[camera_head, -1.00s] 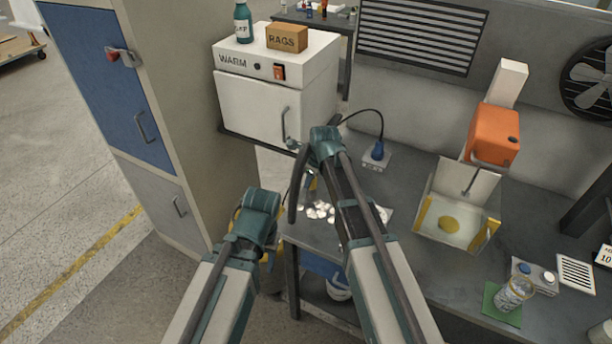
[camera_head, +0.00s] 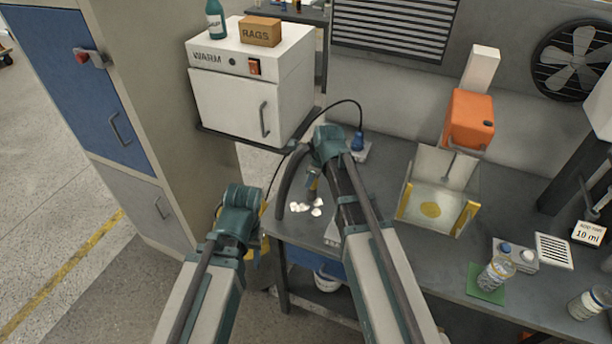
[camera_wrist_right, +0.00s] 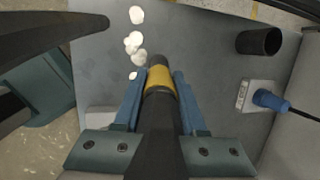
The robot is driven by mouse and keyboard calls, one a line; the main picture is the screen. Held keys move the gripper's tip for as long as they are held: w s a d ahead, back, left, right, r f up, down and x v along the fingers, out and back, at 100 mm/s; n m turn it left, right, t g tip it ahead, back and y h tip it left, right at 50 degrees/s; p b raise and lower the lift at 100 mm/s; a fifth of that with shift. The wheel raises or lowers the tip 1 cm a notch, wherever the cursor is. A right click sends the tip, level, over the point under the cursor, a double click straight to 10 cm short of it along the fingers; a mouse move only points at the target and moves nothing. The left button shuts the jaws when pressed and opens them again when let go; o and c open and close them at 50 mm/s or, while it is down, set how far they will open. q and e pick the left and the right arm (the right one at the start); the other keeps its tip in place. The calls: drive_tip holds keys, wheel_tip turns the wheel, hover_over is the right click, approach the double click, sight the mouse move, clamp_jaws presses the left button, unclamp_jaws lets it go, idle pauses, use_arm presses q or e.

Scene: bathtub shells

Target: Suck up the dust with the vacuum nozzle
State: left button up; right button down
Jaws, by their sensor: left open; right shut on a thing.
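The dust (camera_head: 306,207) shows as white patches on the grey bench, beside my right arm. In the right wrist view the patches (camera_wrist_right: 134,42) form a loose row ahead and to the left of the nozzle. My right gripper (camera_wrist_right: 158,88) is shut on the vacuum nozzle (camera_wrist_right: 160,78), a black tube with a yellow band. The nozzle tip points at the bench near the nearest patches; I cannot tell if it touches. In the head view my right arm partly hides it. My left gripper (camera_head: 238,225) is empty-looking beside the bench's left end; its fingers are mostly hidden.
A black hose (camera_head: 290,180) curves beside my right wrist. A black cup (camera_wrist_right: 259,41) and a blue plug (camera_wrist_right: 270,99) sit right of the nozzle. The orange-headed machine (camera_head: 468,118), bottle (camera_head: 495,273) and white warming cabinet (camera_head: 250,100) stand around the bench.

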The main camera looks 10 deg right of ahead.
drive_tip(key=shift+s, duration=3.05)
drive_tip(key=shift+w+a, duration=3.9)
drive_tip(key=shift+a, duration=1.4)
wheel_tip(320, 180, up, 7)
drive_tip(key=p, duration=0.7)
drive_tip(key=shift+s+d, duration=0.1)
